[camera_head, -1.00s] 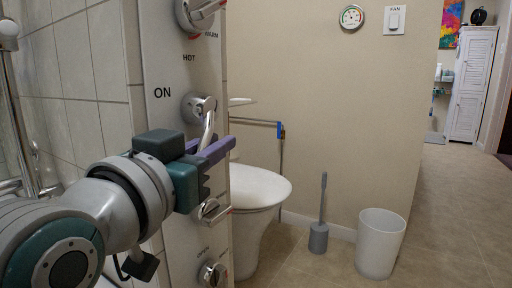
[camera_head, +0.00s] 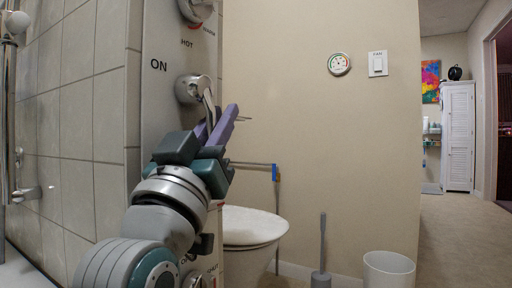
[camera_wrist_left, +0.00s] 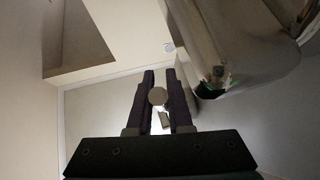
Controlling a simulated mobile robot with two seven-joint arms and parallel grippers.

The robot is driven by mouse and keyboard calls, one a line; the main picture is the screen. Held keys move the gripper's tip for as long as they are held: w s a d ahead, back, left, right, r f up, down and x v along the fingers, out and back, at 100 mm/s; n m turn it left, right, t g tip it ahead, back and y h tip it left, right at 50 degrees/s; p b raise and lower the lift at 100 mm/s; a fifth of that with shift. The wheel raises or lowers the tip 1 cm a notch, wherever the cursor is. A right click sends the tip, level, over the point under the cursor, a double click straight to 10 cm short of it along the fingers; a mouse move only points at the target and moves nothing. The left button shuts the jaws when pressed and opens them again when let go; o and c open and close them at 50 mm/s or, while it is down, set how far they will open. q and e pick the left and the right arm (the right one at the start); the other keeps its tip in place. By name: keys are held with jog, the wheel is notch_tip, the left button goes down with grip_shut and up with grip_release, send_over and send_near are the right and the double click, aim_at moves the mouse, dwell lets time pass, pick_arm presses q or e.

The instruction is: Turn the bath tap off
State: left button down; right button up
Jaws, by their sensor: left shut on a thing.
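A grey wall panel (camera_head: 158,105) carries chrome controls. The middle one, beside the word ON, is a lever tap with a round chrome base (camera_head: 188,88) and a lever arm slanting down to the right. My left gripper (camera_head: 222,122), with purple fingers, is closed around the lower part of this lever and hides its end. In the left wrist view, a round pale lever end (camera_wrist_left: 157,97) shows between the two fingers. My right gripper is not in view.
A control marked HOT (camera_head: 197,10) sits above, and lower knobs are mostly hidden behind my arm. A toilet (camera_head: 250,228), a brush (camera_head: 321,255) and a white bin (camera_head: 389,270) stand to the right. Floor at far right is clear.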

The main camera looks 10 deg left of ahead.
pick_arm(q)
jog(key=shift+w, duration=0.1)
dwell(0.5)
jog(key=c, duration=0.8)
grip_release()
jog(key=shift+c, duration=0.2)
jog(key=shift+s+f, duration=0.3)
jog(key=shift+s, duration=0.1)
jog(key=p+v, duration=0.2)
jog(key=v, duration=0.7)
jog(key=shift+w, duration=0.1)
